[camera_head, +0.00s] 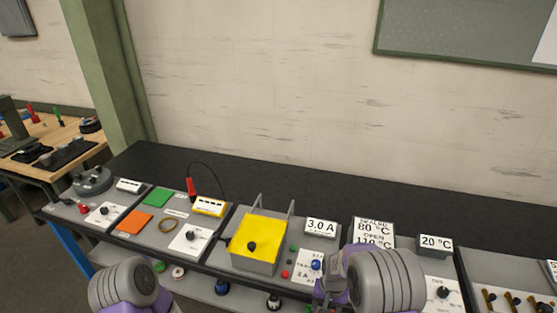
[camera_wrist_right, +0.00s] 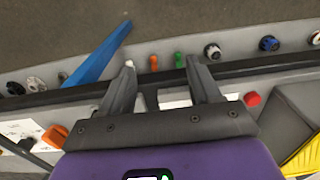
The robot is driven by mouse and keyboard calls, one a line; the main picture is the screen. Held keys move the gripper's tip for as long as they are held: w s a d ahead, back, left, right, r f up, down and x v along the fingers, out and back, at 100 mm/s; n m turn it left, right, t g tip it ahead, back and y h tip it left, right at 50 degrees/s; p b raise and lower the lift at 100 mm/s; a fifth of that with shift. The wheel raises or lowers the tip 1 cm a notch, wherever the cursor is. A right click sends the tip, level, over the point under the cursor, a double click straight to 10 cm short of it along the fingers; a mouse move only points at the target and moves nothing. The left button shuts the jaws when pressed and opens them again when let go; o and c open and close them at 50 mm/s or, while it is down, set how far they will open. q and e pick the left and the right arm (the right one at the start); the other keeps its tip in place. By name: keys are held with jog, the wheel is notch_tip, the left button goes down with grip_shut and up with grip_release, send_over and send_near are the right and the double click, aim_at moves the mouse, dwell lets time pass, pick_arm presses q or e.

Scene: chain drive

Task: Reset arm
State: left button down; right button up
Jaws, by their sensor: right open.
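My right gripper (camera_wrist_right: 160,65) shows in the right wrist view with its two grey fingers spread apart and nothing between them. The dark bench edge runs behind the fingers. In the head view my right arm (camera_head: 385,280) comes in at the bottom right of centre, over the front of the panels; its fingers cannot be made out clearly there. My left arm (camera_head: 125,285) shows at the bottom left as a ribbed grey and purple link; its gripper is not visible.
A dark bench (camera_head: 330,180) carries panels with a yellow plate (camera_head: 258,236), a "3.0 A" display (camera_head: 321,228), a "20 °C" display (camera_head: 435,243), a green pad (camera_head: 158,196) and an orange pad (camera_head: 134,222). A red-handled probe (camera_head: 191,188) stands behind. The bench's back strip is clear.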

pick_arm(q)
notch_tip(320, 180, down, 7)
jog(key=b, duration=0.6)
jog(key=shift+w+f+b, duration=0.2)
jog(key=shift+w+b, duration=0.2)
pick_arm(e)
jog(key=s+a+f+y, duration=0.2)
jog(key=s+f, duration=0.7)
jog(key=s+a+f+y, duration=0.1)
jog(key=s+a+f, duration=0.2)
jog(key=s+f, duration=0.6)
jog(key=shift+f+t+y, duration=0.4)
jog(key=shift+f, duration=0.2)
jog(key=shift+d, duration=0.1)
jog(key=shift+c, duration=0.4)
